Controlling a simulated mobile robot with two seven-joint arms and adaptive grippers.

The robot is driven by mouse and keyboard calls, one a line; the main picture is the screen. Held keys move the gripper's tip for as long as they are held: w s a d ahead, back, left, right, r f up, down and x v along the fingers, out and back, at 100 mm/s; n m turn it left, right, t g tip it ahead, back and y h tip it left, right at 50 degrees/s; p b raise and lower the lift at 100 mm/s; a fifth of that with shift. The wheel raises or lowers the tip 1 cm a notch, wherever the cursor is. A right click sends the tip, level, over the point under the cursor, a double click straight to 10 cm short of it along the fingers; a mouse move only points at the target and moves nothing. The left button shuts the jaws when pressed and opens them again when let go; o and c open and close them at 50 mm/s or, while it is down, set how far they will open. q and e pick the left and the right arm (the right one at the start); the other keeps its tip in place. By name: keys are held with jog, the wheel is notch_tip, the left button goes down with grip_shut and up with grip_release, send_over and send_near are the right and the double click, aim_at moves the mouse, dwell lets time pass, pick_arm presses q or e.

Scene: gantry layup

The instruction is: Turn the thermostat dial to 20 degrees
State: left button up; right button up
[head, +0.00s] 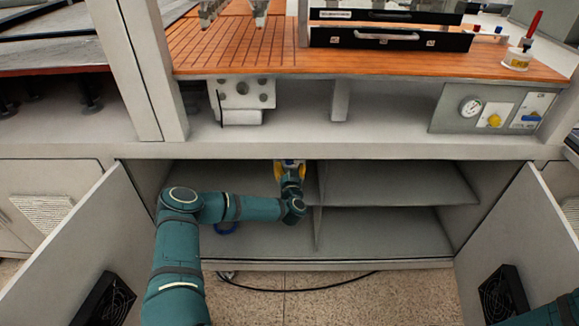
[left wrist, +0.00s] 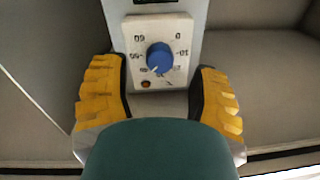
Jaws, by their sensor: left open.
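The thermostat (left wrist: 183,76) is a white plate with a blue round dial (left wrist: 160,58), seen upper middle in the left wrist view. Numbers ring the dial, including 60, 50, 0 and 10. A pale pointer mark sits at the dial's lower left; the number beside it is too small to read. A small red-orange light is below. My left gripper (head: 290,164) reaches into the open cabinet in the head view, where the thermostat is hidden. In the left wrist view its yellow fingers (left wrist: 160,78) are open, one on each side of the plate, with nothing between them gripped.
The cabinet has shelves (head: 395,185) and a middle divider. Its open doors (head: 70,245) (head: 515,245) stand on both sides. A black cable (head: 300,290) runs along the floor. The orange worktop (head: 230,45) overhangs above.

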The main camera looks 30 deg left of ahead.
aim_at(289, 161)
pick_arm(q)
jog(key=shift+x, duration=1.25)
grip_shut()
jog(key=shift+r, duration=0.1)
